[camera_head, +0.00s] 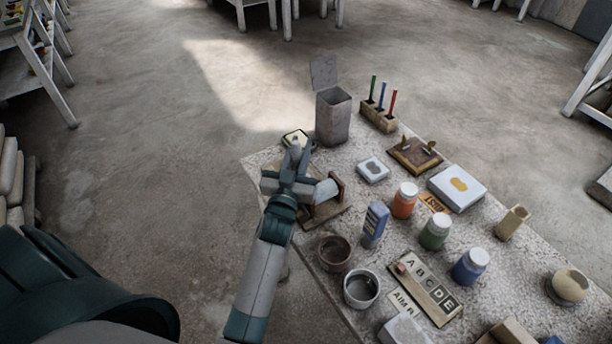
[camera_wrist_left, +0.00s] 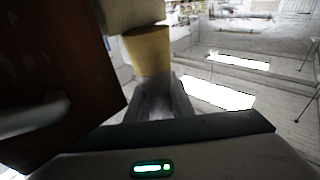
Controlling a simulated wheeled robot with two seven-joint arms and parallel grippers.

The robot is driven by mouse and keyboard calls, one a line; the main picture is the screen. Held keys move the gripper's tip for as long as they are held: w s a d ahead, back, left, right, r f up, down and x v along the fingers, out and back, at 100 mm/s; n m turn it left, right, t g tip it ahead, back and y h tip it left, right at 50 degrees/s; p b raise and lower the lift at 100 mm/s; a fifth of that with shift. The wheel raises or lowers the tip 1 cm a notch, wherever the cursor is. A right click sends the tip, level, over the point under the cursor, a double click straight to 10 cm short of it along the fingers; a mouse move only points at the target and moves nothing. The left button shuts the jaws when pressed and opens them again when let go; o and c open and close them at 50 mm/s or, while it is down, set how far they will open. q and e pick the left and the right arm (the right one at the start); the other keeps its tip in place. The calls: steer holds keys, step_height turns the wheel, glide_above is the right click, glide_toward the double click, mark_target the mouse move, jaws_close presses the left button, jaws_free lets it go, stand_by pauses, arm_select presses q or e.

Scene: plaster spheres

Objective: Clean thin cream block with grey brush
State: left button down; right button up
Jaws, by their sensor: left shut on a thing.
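My left gripper (camera_head: 297,160) is shut over the table's far left corner. Its fingers hold a grey piece that I take for the grey brush (camera_head: 296,146), mostly hidden by the fingers. In the left wrist view, a yellowish part (camera_wrist_left: 149,50) sticks out beyond the blurred fingertips (camera_wrist_left: 158,100), and a cream block-like shape (camera_wrist_left: 132,12) shows beyond it. In the head view, a thin cream block with a dark rim (camera_head: 292,136) lies just past the fingertips, partly covered. I cannot tell whether brush and block touch. My right gripper is out of view.
A wooden stand with a roller (camera_head: 337,187) is right beside my gripper. An open grey bin (camera_head: 333,118) stands behind it on the right. A pen holder (camera_head: 379,118), a blue bottle (camera_head: 375,222), several jars and two cups crowd the table. Bare floor lies left.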

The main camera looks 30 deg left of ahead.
arm_select(q)
steer(key=shift+f, duration=0.1)
steer(key=shift+w+d, duration=0.1)
steer(key=shift+w+d, duration=0.3)
steer(key=shift+w, duration=0.2)
steer(key=shift+w+d, duration=0.25)
steer(key=shift+w, duration=0.2)
